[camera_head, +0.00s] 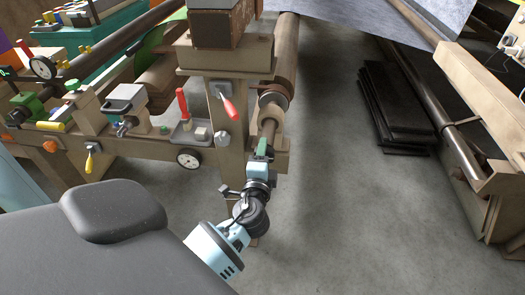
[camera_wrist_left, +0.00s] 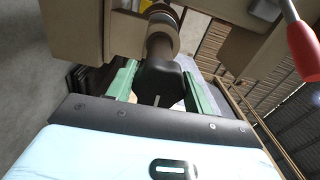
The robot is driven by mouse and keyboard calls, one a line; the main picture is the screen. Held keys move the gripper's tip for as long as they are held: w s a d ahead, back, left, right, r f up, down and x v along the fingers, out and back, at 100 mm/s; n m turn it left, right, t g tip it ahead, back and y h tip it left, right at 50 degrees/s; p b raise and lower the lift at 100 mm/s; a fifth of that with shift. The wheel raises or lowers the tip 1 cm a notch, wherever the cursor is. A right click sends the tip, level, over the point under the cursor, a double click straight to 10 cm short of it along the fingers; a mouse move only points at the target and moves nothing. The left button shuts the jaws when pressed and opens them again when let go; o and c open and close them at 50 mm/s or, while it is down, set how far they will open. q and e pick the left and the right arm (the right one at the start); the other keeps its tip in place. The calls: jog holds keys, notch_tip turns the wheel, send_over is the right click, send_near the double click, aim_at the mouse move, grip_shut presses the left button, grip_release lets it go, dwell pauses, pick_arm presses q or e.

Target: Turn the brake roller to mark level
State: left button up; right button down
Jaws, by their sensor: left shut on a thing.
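The brake roller appears to be the brown cylinder (camera_head: 286,60) beside the tan frame post (camera_head: 222,110). A shaft (camera_head: 269,128) comes from its near end towards my left arm. My left gripper (camera_head: 262,147) is at the end of this shaft, its green fingers pointing away from me. In the left wrist view, the green fingers of my left gripper (camera_wrist_left: 157,85) are shut on a dark, blocky shaft end (camera_wrist_left: 158,80), one finger on each side. A brown shaft (camera_wrist_left: 160,43) runs on behind it. I cannot make out a level mark. My right gripper is not in view.
A red-handled lever (camera_head: 227,106) sticks out from the post close to my left gripper. Dark stacked sheets (camera_head: 395,105) lie on the floor at right. The floor between is clear.

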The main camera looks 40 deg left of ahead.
pick_arm(q)
jog(key=shift+m, duration=0.3)
jog(key=o, duration=1)
jog(key=shift+c, duration=0.2)
jog(key=v, duration=0.8)
jog(key=shift+b, duration=0.35)
jog(key=shift+a, duration=0.1)
